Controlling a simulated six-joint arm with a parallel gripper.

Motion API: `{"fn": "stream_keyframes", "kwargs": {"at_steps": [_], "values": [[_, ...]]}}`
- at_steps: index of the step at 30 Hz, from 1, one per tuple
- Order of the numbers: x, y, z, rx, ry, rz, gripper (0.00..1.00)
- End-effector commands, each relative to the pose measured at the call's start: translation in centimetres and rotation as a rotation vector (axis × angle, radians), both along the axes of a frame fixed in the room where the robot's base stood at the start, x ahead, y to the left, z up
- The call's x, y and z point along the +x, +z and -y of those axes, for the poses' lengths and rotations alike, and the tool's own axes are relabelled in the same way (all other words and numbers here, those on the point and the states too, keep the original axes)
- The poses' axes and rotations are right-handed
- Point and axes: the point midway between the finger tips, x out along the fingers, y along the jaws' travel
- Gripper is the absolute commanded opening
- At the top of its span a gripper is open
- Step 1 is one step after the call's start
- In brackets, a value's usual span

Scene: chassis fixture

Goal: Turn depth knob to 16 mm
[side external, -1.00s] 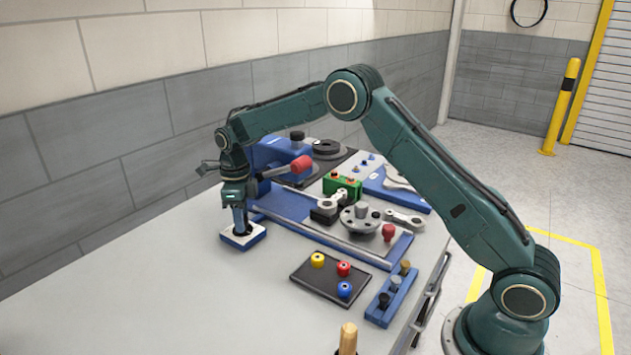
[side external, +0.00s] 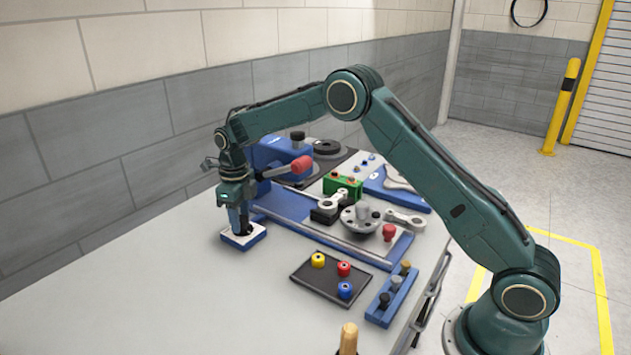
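A small blue block with a white top plate (side external: 232,239) sits on the grey table at the left, near the wall side. A dark round spot on its top, likely the depth knob (side external: 240,230), is mostly covered by my fingers. My gripper (side external: 239,226) points straight down over this block, with its fingertips at the dark spot. The view is too small to tell whether the fingers are closed on the knob. Any scale or mark on the white plate is too small to read.
A blue fixture (side external: 285,205) with a red-ended lever (side external: 301,165) stands just right of my gripper. A black tray (side external: 318,284) holds yellow, red and blue pieces. A blue rack (side external: 380,312) is beside it. The table's front left is clear.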

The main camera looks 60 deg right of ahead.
Motion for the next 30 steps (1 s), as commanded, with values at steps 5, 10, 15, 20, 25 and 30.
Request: {"fn": "stream_keyframes", "kwargs": {"at_steps": [5, 10, 15, 20, 25, 30], "values": [[-0.46, -0.07, 0.27, -0.003, -0.011, -0.017, 0.40], [-0.46, -0.07, 0.31, -0.003, 0.052, -0.017, 0.40], [-0.35, -0.05, 0.28, -0.003, 0.177, -0.013, 0.40], [-0.27, -0.05, 0.17, -0.001, 0.271, -0.011, 0.40], [-0.21, -0.04, 0.11, -0.002, 0.296, -0.008, 0.40], [-0.19, -0.03, 0.09, -0.001, 0.322, -0.007, 0.40]]}}
